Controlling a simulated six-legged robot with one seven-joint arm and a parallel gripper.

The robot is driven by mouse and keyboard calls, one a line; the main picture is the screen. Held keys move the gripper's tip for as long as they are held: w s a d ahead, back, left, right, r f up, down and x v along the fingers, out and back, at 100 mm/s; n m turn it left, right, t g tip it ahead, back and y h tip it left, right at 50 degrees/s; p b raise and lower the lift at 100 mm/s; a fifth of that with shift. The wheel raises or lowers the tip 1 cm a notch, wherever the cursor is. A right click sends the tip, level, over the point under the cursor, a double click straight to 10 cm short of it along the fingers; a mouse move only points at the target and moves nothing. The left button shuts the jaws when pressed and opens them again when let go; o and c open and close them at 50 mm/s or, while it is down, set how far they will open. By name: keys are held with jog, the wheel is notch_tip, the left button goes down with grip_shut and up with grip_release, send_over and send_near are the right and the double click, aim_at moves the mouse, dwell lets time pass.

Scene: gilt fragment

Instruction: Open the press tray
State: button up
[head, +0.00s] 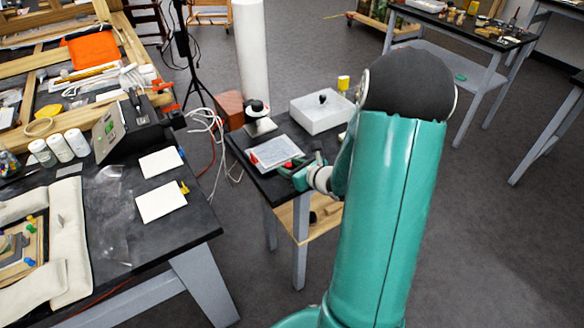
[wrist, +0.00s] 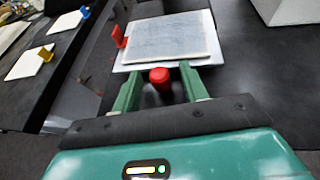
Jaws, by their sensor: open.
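The press tray, a flat white tray (wrist: 210,62) with a grey sheet or slab (wrist: 168,36) on it, lies on the small dark table; in the head view the grey slab (head: 275,151) shows left of my gripper. A red knob (wrist: 160,76) stands at the tray's near edge. My gripper (wrist: 160,84) is open, with one green finger on each side of the knob. I cannot tell whether the fingers touch it. In the head view my gripper (head: 303,172) is partly hidden by my arm. A red upright tab (wrist: 119,37) stands at the tray's left edge.
The larger dark table (head: 190,220) at left holds two white cards, one with a blue and one with a yellow tab. Loose cables (head: 207,125) hang between the tables.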

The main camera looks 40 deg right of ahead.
jog(key=v, duration=1.3)
jog(key=shift+s+r, duration=0.25)
jog(key=shift+s, duration=0.1)
jog(key=a+r+n+g+y, duration=0.3)
jog(key=a+n+g, duration=0.1)
jog(key=a+n, duration=0.55)
jog(key=a+r+n+g+y, duration=0.35)
jog(key=a+n, duration=0.45)
jog(key=a, duration=0.3)
jog(key=s+a+r+n+h, duration=0.4)
jog(key=s+r+n+h, duration=0.4)
jog(key=n, duration=0.9)
jog(key=shift+a+r, duration=0.3)
jog(key=shift+r, duration=0.45)
